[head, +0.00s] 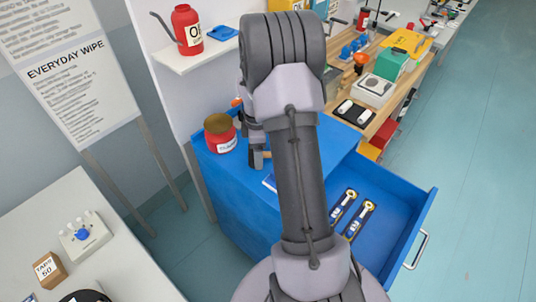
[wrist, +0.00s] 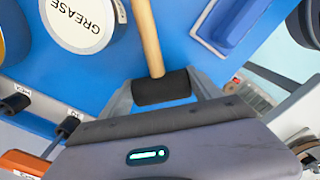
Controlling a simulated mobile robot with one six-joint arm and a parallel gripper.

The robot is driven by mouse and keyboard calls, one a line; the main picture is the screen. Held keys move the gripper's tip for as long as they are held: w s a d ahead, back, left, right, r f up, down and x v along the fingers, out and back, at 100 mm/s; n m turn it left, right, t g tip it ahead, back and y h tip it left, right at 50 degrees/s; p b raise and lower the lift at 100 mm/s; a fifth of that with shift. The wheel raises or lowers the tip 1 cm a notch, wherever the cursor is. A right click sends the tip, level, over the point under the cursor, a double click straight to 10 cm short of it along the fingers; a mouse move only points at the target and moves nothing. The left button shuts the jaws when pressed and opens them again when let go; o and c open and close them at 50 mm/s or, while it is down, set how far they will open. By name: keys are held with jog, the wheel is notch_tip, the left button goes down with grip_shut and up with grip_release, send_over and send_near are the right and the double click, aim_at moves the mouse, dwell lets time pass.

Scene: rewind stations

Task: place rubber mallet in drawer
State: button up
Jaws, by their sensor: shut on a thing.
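The rubber mallet has a black head (wrist: 162,88) and a pale wooden handle (wrist: 148,38). In the wrist view my gripper (wrist: 164,92) is shut on the black head, and the handle points away from it over the blue cabinet top. In the head view my gripper (head: 256,155) is over the cabinet top, and my arm hides most of the mallet. The blue drawer (head: 397,203) is pulled open to the right of my arm. Two blue-and-white packaged items (head: 359,220) lie in it. Whether the mallet touches the cabinet top cannot be told.
A red tin with an olive lid (head: 220,134) stands left of my gripper; a grease tin (wrist: 80,22) is close by in the wrist view. A blue tray (wrist: 228,22) lies right of the handle. The drawer's right part is bare. A workbench with tools (head: 400,75) stands behind.

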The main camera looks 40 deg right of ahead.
jog(key=shift+c, duration=0.6)
notch_tip(320, 180, up, 10)
jog(key=p, duration=0.3)
jog(key=a+f+m+b, duration=0.3)
jog(key=a+f+m, duration=0.1)
jog(key=a, duration=0.9)
jog(key=s+a+f+m+b, duration=0.1)
jog(key=a+f+m+b, duration=0.3)
jog(key=a, duration=0.9)
jog(key=shift+s+f+m, duration=0.25)
jog(key=shift+f+m, duration=0.25)
jog(key=shift+m, duration=0.5)
